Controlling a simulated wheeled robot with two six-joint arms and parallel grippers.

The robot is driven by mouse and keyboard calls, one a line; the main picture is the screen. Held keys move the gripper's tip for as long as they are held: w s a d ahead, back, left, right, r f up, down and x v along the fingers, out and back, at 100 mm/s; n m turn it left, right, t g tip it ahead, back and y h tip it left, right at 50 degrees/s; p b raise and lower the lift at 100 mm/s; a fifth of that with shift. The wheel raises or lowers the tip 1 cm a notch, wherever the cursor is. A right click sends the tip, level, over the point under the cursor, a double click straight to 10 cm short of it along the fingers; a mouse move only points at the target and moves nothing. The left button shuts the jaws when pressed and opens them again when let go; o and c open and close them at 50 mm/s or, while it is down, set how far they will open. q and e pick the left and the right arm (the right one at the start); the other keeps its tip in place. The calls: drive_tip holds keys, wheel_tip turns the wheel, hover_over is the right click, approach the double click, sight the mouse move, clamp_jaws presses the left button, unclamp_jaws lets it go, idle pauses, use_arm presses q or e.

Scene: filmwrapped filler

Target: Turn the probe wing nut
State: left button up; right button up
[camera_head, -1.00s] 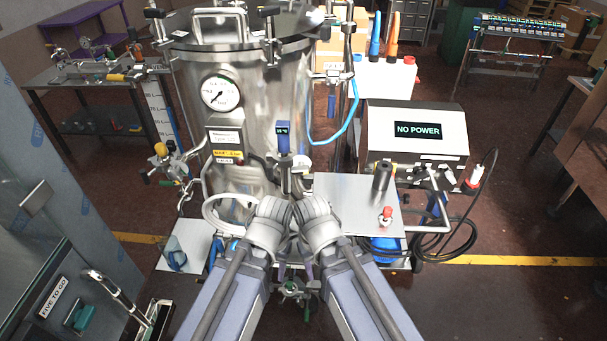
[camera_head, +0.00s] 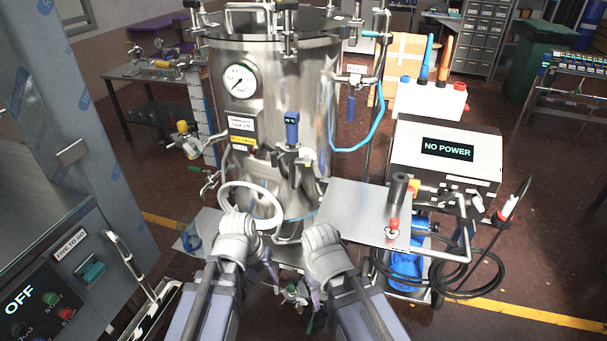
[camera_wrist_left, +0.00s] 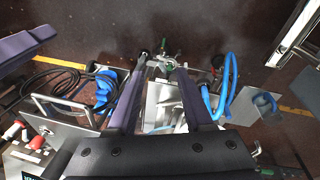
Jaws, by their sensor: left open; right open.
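The probe (camera_head: 292,130) has a blue head with a small lit display and stands upright at the front of the steel tank (camera_head: 318,100). Metal fittings lie just below its head, but I cannot make out the wing nut apart from them. My left gripper (camera_head: 268,272) hangs low in front of the tank, below the probe and apart from it; its open, empty fingers show in the left wrist view (camera_wrist_left: 158,95). My right gripper (camera_head: 316,296) is open, low and to its right, partly hidden by its own wrist.
A grey plate (camera_head: 350,212) with a red-topped fitting juts out right of the tank. The NO POWER box (camera_head: 445,160) stands further right, with black cable on the floor. A control panel (camera_head: 60,285) stands at the left.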

use_arm(q)
drive_tip(key=w+d+n+t+h+b, duration=0.2)
drive_tip(key=w+d+h, duration=0.1)
drive_tip(key=w, duration=0.1)
drive_tip(key=n+t+h, duration=0.7)
drive_tip(key=n+t, duration=0.4)
approach(300, 165)
drive_tip(key=x, duration=0.4)
drive_tip(key=shift+p+x, duration=0.3)
drive_tip(key=shift+x, duration=3.4)
drive_tip(key=shift+s, duration=0.1)
clamp_jaws()
